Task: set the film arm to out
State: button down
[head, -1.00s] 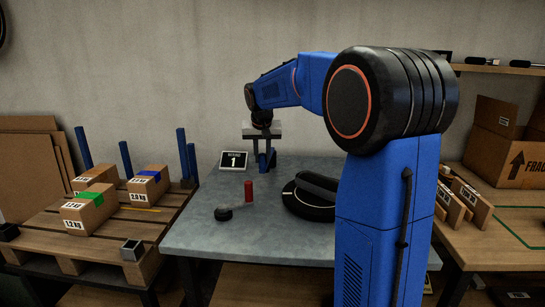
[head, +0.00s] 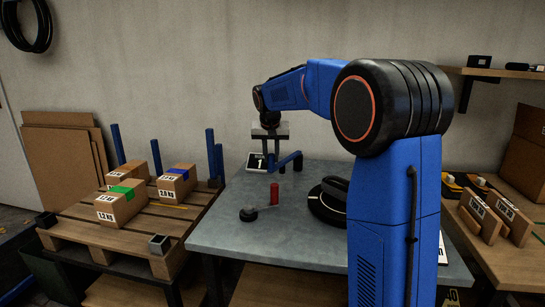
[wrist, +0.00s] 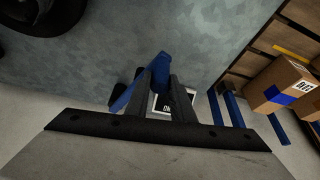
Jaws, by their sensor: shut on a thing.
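The film arm appears to be the blue bar (head: 289,160) on a blue post at the back edge of the grey table (head: 225,238). It reaches to the right of my gripper (head: 271,163), ending over a short downward blue piece. In the wrist view, the blue bar (wrist: 128,98) slants between the dark fingers of my gripper (wrist: 160,88). The fingers are shut on it. A small sign (head: 256,162) stands behind my gripper, partly hidden by it, so its text is not readable.
A pallet (head: 160,238) with several boxes stands to the left.

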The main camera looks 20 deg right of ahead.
jog(key=shift+w+a+r, duration=0.1)
jog(key=shift+w, duration=0.1)
jog(key=c, duration=1.5)
grip_release()
jog(key=shift+c, duration=0.2)
jog(key=v, duration=1.7)
jog(key=shift+s+r, duration=0.1)
jog(key=s+a+f+n, duration=0.1)
jog(key=s+f, duration=0.2)
jog(key=s, duration=0.5)
jog(key=s+a+f+n+y, duration=0.1)
jog(key=s+f, duration=0.2)
jog(key=s, duration=0.4)
jog(key=s+a+f+n, duration=0.1)
jog(key=s+f, duration=0.2)
jog(key=s, duration=0.5)
jog(key=s+a+f+n+y, duration=0.1)
jog(key=s+f+n, duration=0.1)
jog(key=s+f, duration=1.5)
jog(key=s, duration=0.2)
jog(key=shift+s+a+f+t, duration=0.3)
jog(key=shift+a+f+t, duration=0.05)
jog(key=shift+t, duration=0.05)
